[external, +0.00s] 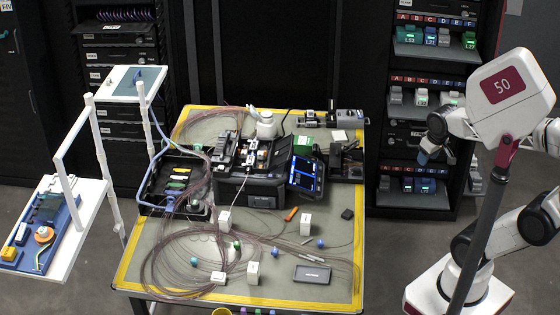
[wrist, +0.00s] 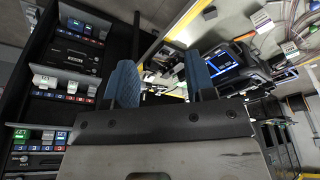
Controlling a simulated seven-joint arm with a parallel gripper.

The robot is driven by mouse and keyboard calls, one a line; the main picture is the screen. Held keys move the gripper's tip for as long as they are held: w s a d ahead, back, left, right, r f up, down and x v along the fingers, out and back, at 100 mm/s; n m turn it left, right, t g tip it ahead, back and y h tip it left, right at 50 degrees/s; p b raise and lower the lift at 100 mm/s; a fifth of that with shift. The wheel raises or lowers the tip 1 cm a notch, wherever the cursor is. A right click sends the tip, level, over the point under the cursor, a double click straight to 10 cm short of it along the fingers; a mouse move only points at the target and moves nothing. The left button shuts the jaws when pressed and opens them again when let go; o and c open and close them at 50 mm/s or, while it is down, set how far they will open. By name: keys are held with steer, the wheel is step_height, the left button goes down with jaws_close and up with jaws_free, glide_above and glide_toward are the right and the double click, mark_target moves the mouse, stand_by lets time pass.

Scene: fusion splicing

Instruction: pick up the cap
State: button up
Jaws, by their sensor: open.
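Several small round pieces that may be caps lie on the table in the external view: a green one (external: 237,245), a teal one (external: 194,262), a blue one (external: 275,251) and another blue one (external: 320,243). I cannot tell which is the cap of the task. My gripper (external: 428,156) is raised off the table's right side, in front of the rack and well apart from these pieces. In the wrist view its two blue fingers (wrist: 161,65) stand apart with nothing between them. No cap can be made out in the wrist view.
The grey table (external: 150,255) has a yellow border. A black splicer (external: 250,185) with a lit screen (external: 305,175) stands at its middle; coiled fibre (external: 175,265) lies front left. White blocks (external: 305,222) and a dark flat box (external: 312,273) are nearby. A rack (external: 410,150) stands behind my gripper.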

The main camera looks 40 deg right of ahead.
steer(key=shift+o, duration=0.2)
steer(key=n+g, duration=0.3)
steer(key=n, duration=0.8)
glide_above(319, 241)
steer(key=f, duration=2.4)
steer(key=shift+w+d+f, duration=0.1)
steer(key=shift+d+f, duration=0.05)
steer(key=shift+d, duration=0.1)
steer(key=shift+a+f, duration=0.35)
steer(key=shift+f, duration=1.3)
